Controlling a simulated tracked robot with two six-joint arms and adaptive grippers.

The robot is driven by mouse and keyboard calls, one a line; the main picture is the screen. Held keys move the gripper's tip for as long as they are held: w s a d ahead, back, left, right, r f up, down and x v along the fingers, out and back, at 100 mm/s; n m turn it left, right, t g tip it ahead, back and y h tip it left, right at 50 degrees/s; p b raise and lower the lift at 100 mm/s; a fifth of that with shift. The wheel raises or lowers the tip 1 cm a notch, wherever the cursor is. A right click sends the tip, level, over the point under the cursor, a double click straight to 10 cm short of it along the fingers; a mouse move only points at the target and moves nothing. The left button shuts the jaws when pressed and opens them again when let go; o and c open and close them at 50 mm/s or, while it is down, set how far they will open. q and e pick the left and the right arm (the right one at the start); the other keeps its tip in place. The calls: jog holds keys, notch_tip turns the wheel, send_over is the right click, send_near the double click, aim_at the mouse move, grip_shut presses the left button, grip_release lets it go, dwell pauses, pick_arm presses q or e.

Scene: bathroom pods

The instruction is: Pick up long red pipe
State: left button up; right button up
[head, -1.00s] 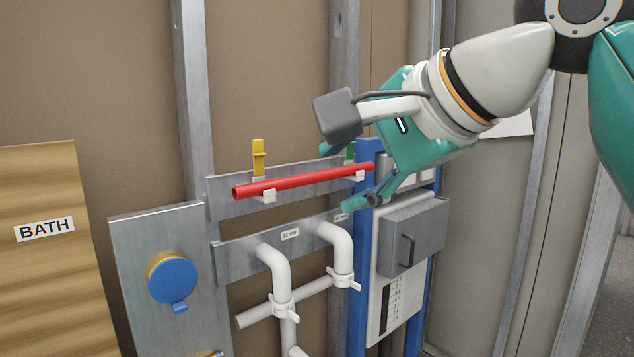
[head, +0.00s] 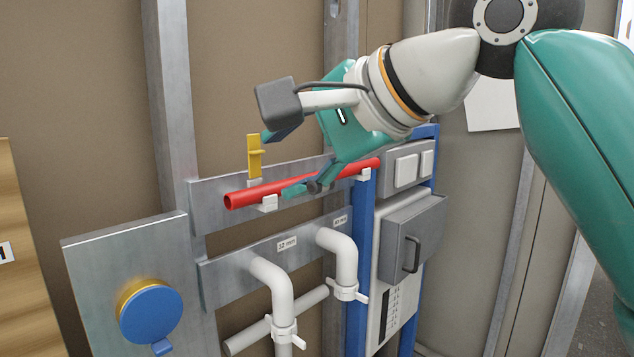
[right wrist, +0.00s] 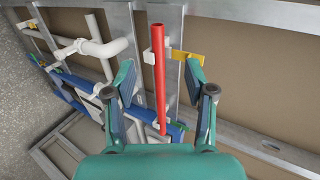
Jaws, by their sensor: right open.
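The long red pipe (head: 240,199) lies nearly level on white clips (head: 268,203) on the upper metal rail (head: 208,211) in the head view. My right gripper (head: 285,164) is open in front of the middle of the pipe and hides part of it. In the right wrist view the red pipe (right wrist: 159,80) runs between the two spread fingers of my right gripper (right wrist: 167,95), with no finger seen touching it. A yellow bracket (head: 254,155) stands above the pipe near its left end. My left gripper is not in view.
White bent pipes (head: 272,280) stick out from the lower rail (head: 228,280) below. A grey box with a handle (head: 412,245) and a blue post (head: 361,265) stand to the right. A blue round cap (head: 151,314) is on a metal plate at lower left.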

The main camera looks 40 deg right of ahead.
send_near(240, 198)
jog(key=x, duration=0.3)
jog(key=shift+b+x, duration=0.4)
jog(key=shift+x, duration=2.65)
jog(key=shift+r, duration=0.1)
grip_shut()
